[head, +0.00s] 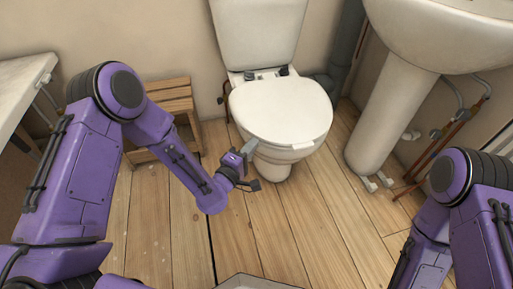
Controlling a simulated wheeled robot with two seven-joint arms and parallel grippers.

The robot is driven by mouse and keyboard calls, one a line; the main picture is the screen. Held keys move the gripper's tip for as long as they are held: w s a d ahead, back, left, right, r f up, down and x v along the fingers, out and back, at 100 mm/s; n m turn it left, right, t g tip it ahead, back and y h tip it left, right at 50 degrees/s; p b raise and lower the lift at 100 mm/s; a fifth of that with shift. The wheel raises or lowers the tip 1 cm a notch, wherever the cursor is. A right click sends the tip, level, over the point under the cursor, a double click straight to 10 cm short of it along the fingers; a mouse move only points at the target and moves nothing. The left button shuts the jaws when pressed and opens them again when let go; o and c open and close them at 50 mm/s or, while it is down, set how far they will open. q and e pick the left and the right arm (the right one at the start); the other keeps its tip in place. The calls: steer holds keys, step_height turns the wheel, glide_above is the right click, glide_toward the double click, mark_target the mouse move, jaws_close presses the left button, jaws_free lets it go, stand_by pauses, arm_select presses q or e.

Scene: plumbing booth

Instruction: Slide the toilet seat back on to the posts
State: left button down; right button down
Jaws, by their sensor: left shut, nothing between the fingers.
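The white toilet seat (282,108), with its lid down, lies on top of the white toilet bowl (272,168) at the centre. Two small dark posts or hinge parts show at its back, the left one (249,75) and the right one (283,70); I cannot tell whether the seat is on them. My left gripper (250,146) is shut and empty, its fingers pointing at the front left edge of the seat and bowl. Whether they touch is too small to tell. My right arm comes in at the lower right, with its gripper out of view.
The cistern (257,32) stands behind the seat. A wooden stool or crate (168,95) is to the left, and a pedestal basin (390,120) with pipes is to the right. Plank floor (290,230) in front of the toilet is clear. A grey object (258,281) shows at the bottom edge.

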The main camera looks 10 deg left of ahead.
mark_target(265, 140)
arm_select(q)
steer(key=shift+w+d, duration=0.4)
steer(key=shift+d, duration=0.3)
steer(key=shift+w+d, duration=0.35)
steer(key=shift+d, duration=0.4)
